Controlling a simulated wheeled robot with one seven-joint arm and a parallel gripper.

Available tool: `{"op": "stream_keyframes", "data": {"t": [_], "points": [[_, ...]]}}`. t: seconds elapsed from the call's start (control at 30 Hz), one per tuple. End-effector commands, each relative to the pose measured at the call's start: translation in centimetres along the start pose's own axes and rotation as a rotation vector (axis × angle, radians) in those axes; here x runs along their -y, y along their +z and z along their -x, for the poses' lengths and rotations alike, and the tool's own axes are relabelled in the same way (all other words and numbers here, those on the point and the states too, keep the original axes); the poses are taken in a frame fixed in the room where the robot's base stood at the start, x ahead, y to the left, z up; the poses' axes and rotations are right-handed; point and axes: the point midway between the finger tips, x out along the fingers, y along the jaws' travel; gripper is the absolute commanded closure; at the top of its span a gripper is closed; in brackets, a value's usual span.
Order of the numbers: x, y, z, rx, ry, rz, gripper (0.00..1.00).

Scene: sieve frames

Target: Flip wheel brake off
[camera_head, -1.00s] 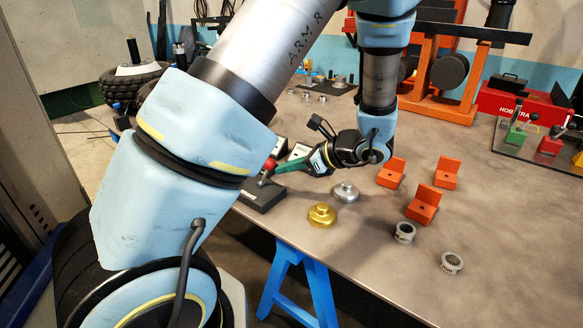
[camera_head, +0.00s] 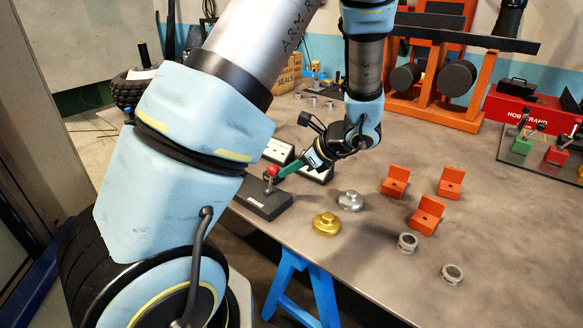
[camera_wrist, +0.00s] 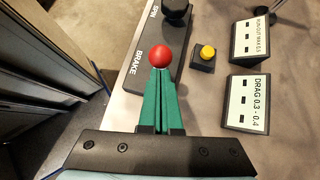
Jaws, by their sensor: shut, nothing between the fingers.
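The brake lever's red ball knob (camera_head: 272,171) stands over a dark base plate (camera_head: 262,206) at the table's near left edge. In the wrist view, the red knob (camera_wrist: 161,57) sits just beyond the fingertips, over the plate end marked BRAKE (camera_wrist: 130,65). The plate's other marking reads SPIN, near a black part (camera_wrist: 177,10) at the top edge. My gripper (camera_head: 283,172) has green fingers, shut and empty, pointing down-left at the knob. In the wrist view, my gripper's tips (camera_wrist: 161,73) overlap the knob's lower side; I cannot tell whether they touch.
A yellow button (camera_wrist: 207,51) and a DRAG label block (camera_wrist: 254,103) stand right of the plate. Gold (camera_head: 327,224) and silver (camera_head: 350,201) flanged parts, orange brackets (camera_head: 427,214) and grey rings (camera_head: 407,243) lie further right. The table edge is close on the left.

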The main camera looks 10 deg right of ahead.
Motion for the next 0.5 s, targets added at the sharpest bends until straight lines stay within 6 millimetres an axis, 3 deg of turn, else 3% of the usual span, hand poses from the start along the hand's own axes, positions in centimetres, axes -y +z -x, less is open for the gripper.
{"op": "stream_keyframes", "data": {"t": [0.03,0.23,0.5], "points": [[0.0,1.2,0.2,-0.03,0.009,0.001,1.0],[0.3,3.0,-0.5,-0.195,0.032,-0.017,1.0],[0.9,4.6,-2.1,-0.194,0.029,-0.026,1.0]]}}
